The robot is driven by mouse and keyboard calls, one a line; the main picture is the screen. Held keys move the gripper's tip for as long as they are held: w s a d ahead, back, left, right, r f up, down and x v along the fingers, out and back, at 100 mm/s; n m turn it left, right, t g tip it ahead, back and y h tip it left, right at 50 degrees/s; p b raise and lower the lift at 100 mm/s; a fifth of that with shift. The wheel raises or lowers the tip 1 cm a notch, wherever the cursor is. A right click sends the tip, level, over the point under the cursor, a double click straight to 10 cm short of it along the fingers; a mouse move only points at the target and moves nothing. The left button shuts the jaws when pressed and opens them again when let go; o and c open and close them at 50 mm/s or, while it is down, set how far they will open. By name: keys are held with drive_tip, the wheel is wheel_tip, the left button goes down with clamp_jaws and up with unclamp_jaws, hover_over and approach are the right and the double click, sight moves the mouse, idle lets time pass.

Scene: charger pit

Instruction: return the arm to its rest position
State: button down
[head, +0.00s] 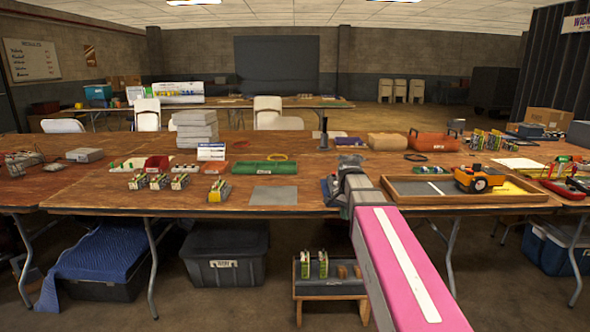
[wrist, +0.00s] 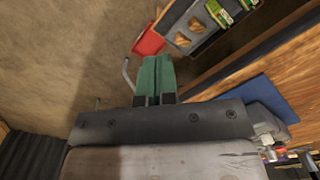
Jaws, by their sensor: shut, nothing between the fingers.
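My arm, with its pink link (head: 400,270), reaches from the lower right up to the front edge of the long wooden table in the head view. Its grey wrist end is by the table edge, left of the wooden tray (head: 430,203); the fingertips cannot be made out there. In the wrist view my gripper (wrist: 157,60) shows two green fingers pressed together with nothing between them. Beyond the fingers are bare floor and a low rack (wrist: 190,45).
The low rack (head: 335,290) under the table holds green-and-white packs. An orange toy truck (head: 478,178) is in the tray. A grey plate (head: 274,194) and several small packs lie left of my arm. The table edge (wrist: 225,80) runs close to my gripper.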

drive_tip(key=s+f+n, duration=0.8)
drive_tip(key=s+f, duration=0.8)
drive_tip(key=f, duration=0.4)
drive_tip(key=shift+s+f, duration=0.4)
